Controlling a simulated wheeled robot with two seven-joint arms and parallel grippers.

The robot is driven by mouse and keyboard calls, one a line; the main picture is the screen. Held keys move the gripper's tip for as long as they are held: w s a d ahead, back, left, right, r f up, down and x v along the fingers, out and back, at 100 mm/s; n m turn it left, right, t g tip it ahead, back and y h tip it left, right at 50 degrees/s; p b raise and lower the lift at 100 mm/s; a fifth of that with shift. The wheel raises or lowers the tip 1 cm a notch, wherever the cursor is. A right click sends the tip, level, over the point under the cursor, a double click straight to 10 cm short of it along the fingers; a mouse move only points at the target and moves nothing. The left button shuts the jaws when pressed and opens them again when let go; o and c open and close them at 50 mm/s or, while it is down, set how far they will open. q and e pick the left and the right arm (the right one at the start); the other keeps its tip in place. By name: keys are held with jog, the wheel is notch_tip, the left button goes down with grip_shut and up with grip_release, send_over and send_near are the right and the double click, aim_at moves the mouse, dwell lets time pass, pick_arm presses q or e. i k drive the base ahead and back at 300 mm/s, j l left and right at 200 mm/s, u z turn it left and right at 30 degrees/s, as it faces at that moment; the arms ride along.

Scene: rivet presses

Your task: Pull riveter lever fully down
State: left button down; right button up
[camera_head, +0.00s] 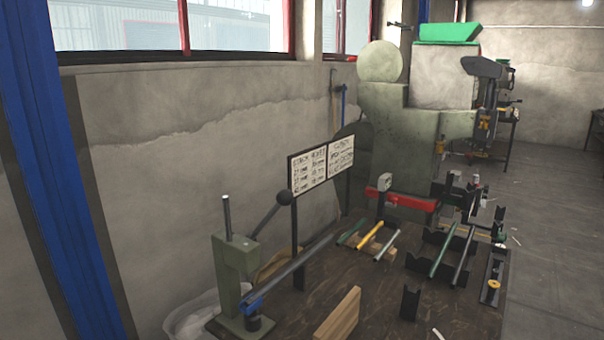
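The riveter (235,268) is a grey-green bench press at the near left corner of the dark workbench (385,310). A thin dark post rises from its top. Its lever (268,219) slants up and to the right from the press head and ends in a black ball knob (284,197), so the lever is raised. A dark tube (300,265) with a blue end (252,304) runs from the press's working point toward the back right. Neither of my grippers is in view, and nothing is touching the lever.
A sign board (322,168) stands close behind the knob. A white bin (195,318) is left of the press. Coloured tubes (370,236) and black racks (445,250) fill the bench's back and right.

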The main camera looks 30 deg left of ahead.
aim_at(285, 198)
jog(key=j+z, duration=0.2)
jog(key=j, duration=0.35)
jog(key=j+z, duration=0.25)
jog(key=j, duration=0.35)
jog(key=j+z, duration=0.2)
jog(key=j, duration=0.35)
jog(key=k+j+z, duration=0.2)
jog(key=j, duration=0.35)
